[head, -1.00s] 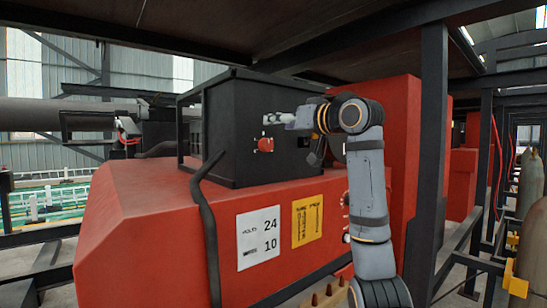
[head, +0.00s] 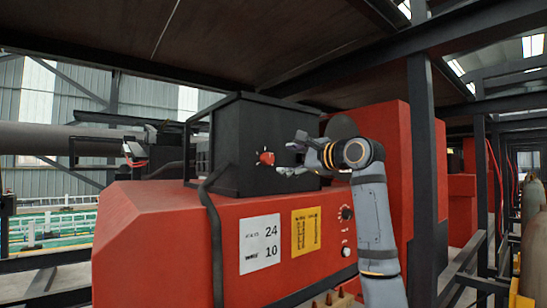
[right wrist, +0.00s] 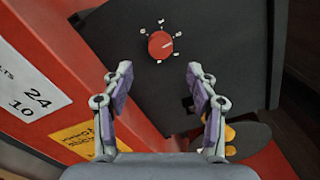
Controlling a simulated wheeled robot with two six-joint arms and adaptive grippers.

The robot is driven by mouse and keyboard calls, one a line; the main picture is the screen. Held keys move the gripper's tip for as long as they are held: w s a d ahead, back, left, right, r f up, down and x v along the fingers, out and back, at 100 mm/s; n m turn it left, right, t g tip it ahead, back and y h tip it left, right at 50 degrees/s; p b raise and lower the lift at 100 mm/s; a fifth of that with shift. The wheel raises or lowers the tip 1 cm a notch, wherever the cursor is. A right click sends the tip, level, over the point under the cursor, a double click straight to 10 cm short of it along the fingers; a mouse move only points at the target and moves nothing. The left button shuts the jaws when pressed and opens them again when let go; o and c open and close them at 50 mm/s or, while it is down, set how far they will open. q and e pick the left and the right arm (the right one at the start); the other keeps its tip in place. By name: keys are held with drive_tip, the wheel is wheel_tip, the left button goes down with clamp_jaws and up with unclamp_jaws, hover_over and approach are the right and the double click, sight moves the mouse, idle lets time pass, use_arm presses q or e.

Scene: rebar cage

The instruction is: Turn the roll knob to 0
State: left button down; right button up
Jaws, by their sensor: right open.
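The round red knob (head: 265,158) sits on the side face of a black box (head: 240,110). In the right wrist view the knob (right wrist: 161,46) is at the top middle, with a ring of small white marks around it, too small to read. A pale pointer line on it points right and slightly up in that view. My right gripper (head: 291,157) is open and empty, just right of the knob and level with it. In the wrist view its fingertips (right wrist: 159,73) are spread wide, below the knob and apart from it. My left gripper is not in view.
The black box stands on a red machine (head: 150,215). Its front carries a white card (head: 260,244) with 24 and 10, a yellow label (head: 306,232) and two small knobs. A dark post (head: 423,150) stands right of my arm. A black cable (head: 214,240) hangs at left.

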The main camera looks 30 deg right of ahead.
sight(270, 159)
drive_tip(key=w+p, duration=0.1)
drive_tip(key=w, duration=0.1)
drive_tip(key=w+p, duration=0.1)
drive_tip(key=w, duration=0.1)
drive_tip(key=w+p, duration=0.1)
drive_tip(key=w, duration=0.1)
drive_tip(key=shift+w+a+r, duration=0.2)
drive_tip(key=shift+w+a, duration=0.1)
drive_tip(key=shift+a, duration=0.1)
drive_tip(key=shift+w+f, duration=0.15)
drive_tip(key=shift+w, duration=0.25)
drive_tip(key=c, duration=1.2)
drive_tip(key=shift+n, duration=0.3)
